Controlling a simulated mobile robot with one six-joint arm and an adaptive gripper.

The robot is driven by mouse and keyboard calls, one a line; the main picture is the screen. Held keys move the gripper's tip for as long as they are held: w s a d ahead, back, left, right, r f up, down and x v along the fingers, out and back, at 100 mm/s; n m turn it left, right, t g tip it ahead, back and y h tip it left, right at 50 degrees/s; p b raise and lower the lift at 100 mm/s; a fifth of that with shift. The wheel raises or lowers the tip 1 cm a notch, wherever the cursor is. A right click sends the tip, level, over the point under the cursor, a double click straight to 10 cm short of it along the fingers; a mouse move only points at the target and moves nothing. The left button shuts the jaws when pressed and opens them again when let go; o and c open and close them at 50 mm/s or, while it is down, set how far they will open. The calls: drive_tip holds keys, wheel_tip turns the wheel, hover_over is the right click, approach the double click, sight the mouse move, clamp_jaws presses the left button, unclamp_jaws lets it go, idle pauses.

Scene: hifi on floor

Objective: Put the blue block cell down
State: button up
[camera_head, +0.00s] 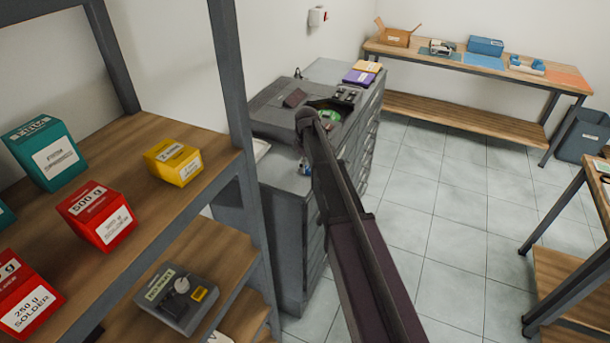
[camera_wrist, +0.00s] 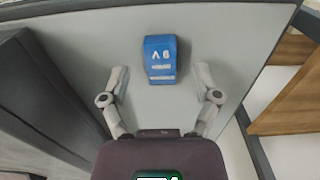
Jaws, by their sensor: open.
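The blue block cell (camera_wrist: 160,58) has white markings and rests on a pale grey surface in the wrist view. My gripper (camera_wrist: 162,74) is open, with one finger on each side of the block's near end and a gap to both. I cannot tell how high the fingertips are above the surface. In the head view my arm reaches over the grey cabinet top (camera_head: 280,168). A small blue patch shows beside the gripper (camera_head: 305,165), mostly hidden by the arm.
A dark grey machine (camera_head: 275,115) stands on the cabinet just behind my gripper. A shelf (camera_head: 140,190) with red, green and yellow boxes is at the left. A far bench (camera_head: 450,58) and tiled floor (camera_head: 450,210) lie to the right.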

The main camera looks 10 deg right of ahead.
drive_tip(key=shift+f+b, duration=0.3)
drive_tip(key=shift+f, duration=0.3)
clamp_jaws()
idle(0.3)
